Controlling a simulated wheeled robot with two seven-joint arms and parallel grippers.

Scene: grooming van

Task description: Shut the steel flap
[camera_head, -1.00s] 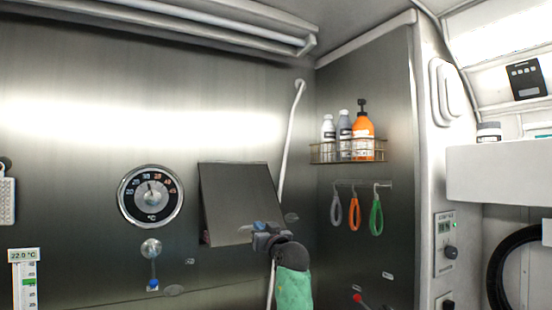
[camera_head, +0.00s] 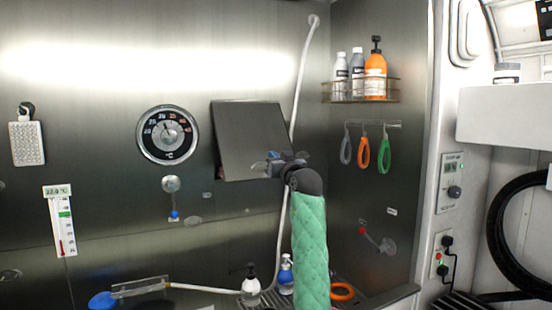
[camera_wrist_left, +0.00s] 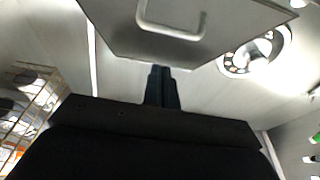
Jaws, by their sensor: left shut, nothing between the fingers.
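The steel flap (camera_head: 247,138) is a dark metal plate on the back wall. Its lower edge stands out from the wall, with a dark gap at its left side, so it is partly open. In the wrist view the flap (camera_wrist_left: 125,30) fills the top and carries a bar handle (camera_wrist_left: 172,30). My left gripper (camera_head: 276,164) is at the flap's lower right corner. Its closed fingers (camera_wrist_left: 162,85) show just by the flap's edge in the wrist view. I cannot tell whether they touch it. My right gripper is not in view.
A round dial (camera_head: 167,135) is left of the flap. A white hose (camera_head: 303,70) runs close behind my gripper. A wire basket with bottles (camera_head: 360,90) and hanging loops (camera_head: 363,153) are on the right wall. Pump bottles (camera_head: 250,286) stand below.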

